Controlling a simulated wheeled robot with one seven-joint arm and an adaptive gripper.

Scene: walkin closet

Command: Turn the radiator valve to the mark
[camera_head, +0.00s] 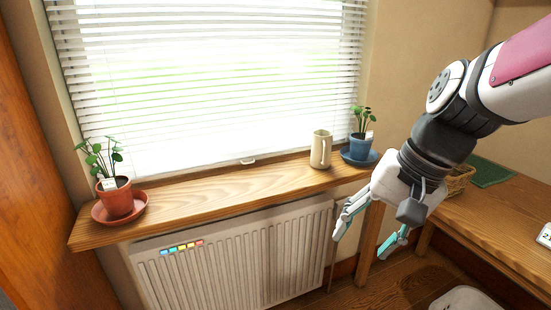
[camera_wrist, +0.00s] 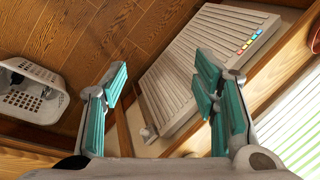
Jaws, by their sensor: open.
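The white ribbed radiator (camera_head: 240,258) stands under the wooden window sill, and it also shows in the wrist view (camera_wrist: 195,70). A small white knob, which looks like the radiator valve (camera_wrist: 148,132), is at the radiator's near lower end in the wrist view. No mark can be made out on it. I cannot make out the valve in the head view. My gripper (camera_head: 362,243) is open and empty, tilted downward to the right of the radiator. Its teal-padded fingers (camera_wrist: 161,78) are spread apart in the wrist view, with the valve seen between them and apart from them.
The sill (camera_head: 235,192) holds a terracotta pot (camera_head: 117,199), a cream jug (camera_head: 320,150) and a blue pot (camera_head: 360,147). A wooden table (camera_head: 490,222) stands at right with a wicker basket (camera_head: 458,180). A white laundry basket (camera_wrist: 32,95) is on the floor.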

